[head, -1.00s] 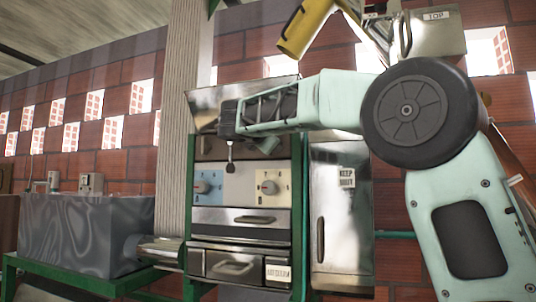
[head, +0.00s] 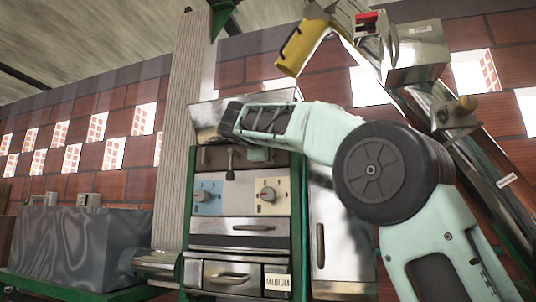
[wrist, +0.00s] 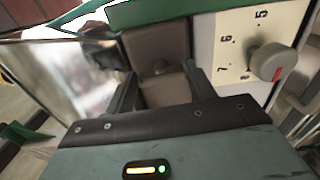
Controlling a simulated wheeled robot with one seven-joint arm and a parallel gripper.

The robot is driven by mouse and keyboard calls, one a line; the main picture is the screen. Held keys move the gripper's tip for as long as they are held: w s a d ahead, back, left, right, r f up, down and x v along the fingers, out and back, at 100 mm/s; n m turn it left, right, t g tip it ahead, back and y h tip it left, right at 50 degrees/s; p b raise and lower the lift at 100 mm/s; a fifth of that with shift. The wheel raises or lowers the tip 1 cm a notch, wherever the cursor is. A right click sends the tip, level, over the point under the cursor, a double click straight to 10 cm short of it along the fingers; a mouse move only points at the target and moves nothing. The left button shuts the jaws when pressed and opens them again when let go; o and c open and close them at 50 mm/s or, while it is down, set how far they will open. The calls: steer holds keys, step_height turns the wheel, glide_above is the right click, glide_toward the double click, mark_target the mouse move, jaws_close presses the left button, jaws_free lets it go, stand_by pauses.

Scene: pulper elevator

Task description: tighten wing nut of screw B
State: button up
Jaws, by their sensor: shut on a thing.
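My gripper (wrist: 159,78) shows in the wrist view with its two dark fingers against a brown-grey block (wrist: 165,95). A small dull part (wrist: 160,67), apparently the wing nut of screw B, sits between the fingertips; its wings are hard to make out. In the head view my gripper (head: 230,122) is at the top of the green-framed machine (head: 190,212), above the dials. The arm and gripper hide the nut and screw there. No letter B is readable.
A grey dial on a numbered cream plate (wrist: 236,55) is close right of my fingers; a blue-plated dial (head: 207,196) is further left. Drawers (head: 240,226), a metal door (head: 325,235) and a sloping tube (head: 420,110) are nearby.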

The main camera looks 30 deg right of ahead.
steer(key=shift+f+m, duration=0.1)
steer(key=shift+m, duration=0.2)
steer(key=o, duration=1)
steer(key=b+v, duration=0.3)
steer(key=v, duration=1.4)
steer(key=shift+s+a+b, duration=0.15)
steer(key=shift+s+b, duration=0.05)
steer(key=shift+b, duration=0.1)
